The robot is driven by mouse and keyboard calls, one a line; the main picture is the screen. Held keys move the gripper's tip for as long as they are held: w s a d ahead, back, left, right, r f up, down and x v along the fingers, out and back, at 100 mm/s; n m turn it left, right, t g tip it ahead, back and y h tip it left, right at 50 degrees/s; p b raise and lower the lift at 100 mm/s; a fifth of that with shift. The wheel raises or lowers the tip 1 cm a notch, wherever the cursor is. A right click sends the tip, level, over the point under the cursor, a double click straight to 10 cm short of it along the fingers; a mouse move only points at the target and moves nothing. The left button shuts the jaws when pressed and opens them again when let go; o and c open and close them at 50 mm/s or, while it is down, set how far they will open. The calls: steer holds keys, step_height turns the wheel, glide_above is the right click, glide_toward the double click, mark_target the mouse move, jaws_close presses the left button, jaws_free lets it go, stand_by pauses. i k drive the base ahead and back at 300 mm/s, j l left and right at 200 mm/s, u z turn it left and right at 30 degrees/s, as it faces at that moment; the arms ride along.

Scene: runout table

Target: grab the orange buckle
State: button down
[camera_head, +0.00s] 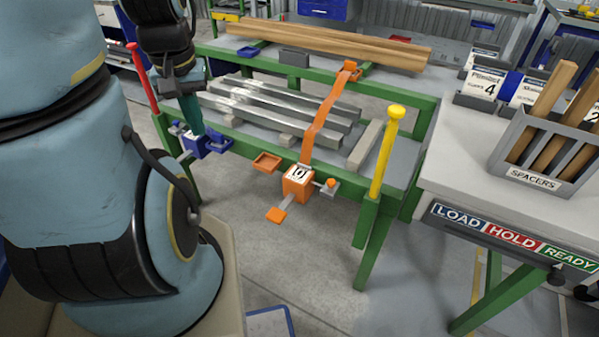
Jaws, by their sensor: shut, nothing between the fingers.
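The orange buckle (292,186) hangs at the front rail of the green runout table, with a white marked label on top. An orange strap (325,117) runs from it up over the metal bars to an orange fitting at the back. A grey lever with an orange end pad (276,214) sticks out at its lower left, and a short grey arm with an orange knob at its right. My gripper (178,85) is at the upper left, dark, shut and empty, well away from the orange buckle. It appears in front of or close by a teal strap; the exact gap cannot be told.
A blue buckle (206,142) sits left on the same rail, below the teal strap (191,113). A small orange tray (267,161) is beside the orange buckle. A yellow-capped post (386,150) stands right, a red post (143,77) left.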

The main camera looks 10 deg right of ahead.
mark_target(349, 66)
steer(key=l+u, duration=0.7)
steer(key=l, duration=0.15)
steer(key=k+l+u, duration=0.15)
steer(key=l+u, duration=0.25)
